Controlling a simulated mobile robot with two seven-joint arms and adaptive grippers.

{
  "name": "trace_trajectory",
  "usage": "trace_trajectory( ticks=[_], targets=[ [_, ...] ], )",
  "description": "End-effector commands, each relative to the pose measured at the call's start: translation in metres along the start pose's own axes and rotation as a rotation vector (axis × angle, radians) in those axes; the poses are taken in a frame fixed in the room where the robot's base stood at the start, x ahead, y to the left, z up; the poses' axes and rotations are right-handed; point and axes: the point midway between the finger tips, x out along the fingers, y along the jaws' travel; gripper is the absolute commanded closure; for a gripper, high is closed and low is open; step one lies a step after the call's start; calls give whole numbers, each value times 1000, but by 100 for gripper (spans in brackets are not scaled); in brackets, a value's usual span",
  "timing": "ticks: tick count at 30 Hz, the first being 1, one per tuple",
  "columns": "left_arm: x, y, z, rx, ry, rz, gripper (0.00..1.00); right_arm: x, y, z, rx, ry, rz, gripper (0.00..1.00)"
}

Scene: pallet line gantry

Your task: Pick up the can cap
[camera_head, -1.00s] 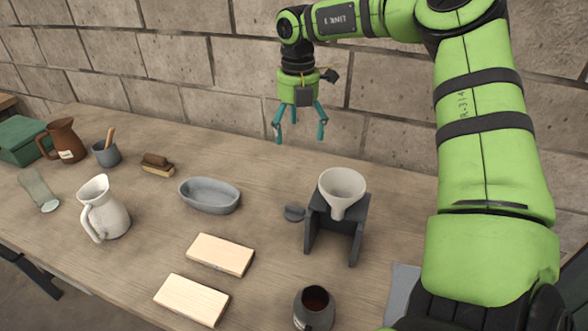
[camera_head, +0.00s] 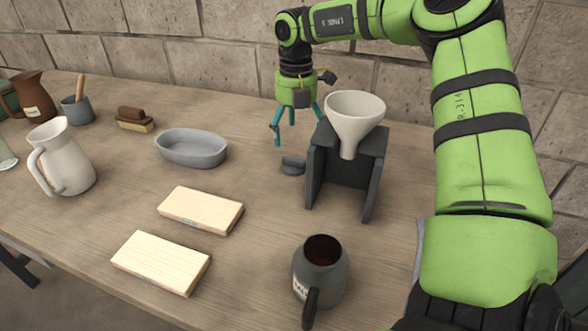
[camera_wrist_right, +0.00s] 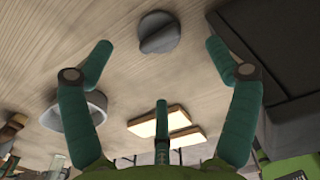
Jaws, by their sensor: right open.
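The can cap, a small dark grey round piece (camera_head: 292,166), lies on the wooden table just left of the dark stand. It also shows in the right wrist view (camera_wrist_right: 159,33), at the top middle beyond the fingertips. My right gripper (camera_head: 297,136) is above the table behind the cap, with its teal fingers spread and empty. One finger is partly hidden behind the white funnel. In the right wrist view my right gripper (camera_wrist_right: 159,60) is open, and the cap appears between its two outer fingers, apart from them. My left gripper is out of view.
A white funnel (camera_head: 354,115) sits in the dark stand (camera_head: 345,172), close to the right of the cap. A grey oval dish (camera_head: 191,150) is to the left. Two wooden blocks (camera_head: 200,209) (camera_head: 160,261) and a dark mug (camera_head: 320,270) are nearer. A brick wall stands behind.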

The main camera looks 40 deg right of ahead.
Motion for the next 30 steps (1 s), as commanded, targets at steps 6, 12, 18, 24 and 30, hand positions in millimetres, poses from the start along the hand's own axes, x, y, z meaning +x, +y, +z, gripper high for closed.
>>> trace_trajectory(
  ticks=[6,12,18,24,30],
  targets=[
    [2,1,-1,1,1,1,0,19,0,0,0,2,-2,12],
    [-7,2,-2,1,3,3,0,42,1,-3,0,4,-3,12],
    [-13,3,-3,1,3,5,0,70,3,-4,0,2,-1,12],
    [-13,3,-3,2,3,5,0,76,3,-4,0,1,1,12],
    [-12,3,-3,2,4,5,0,76,3,-4,0,1,1,41]
  ],
)
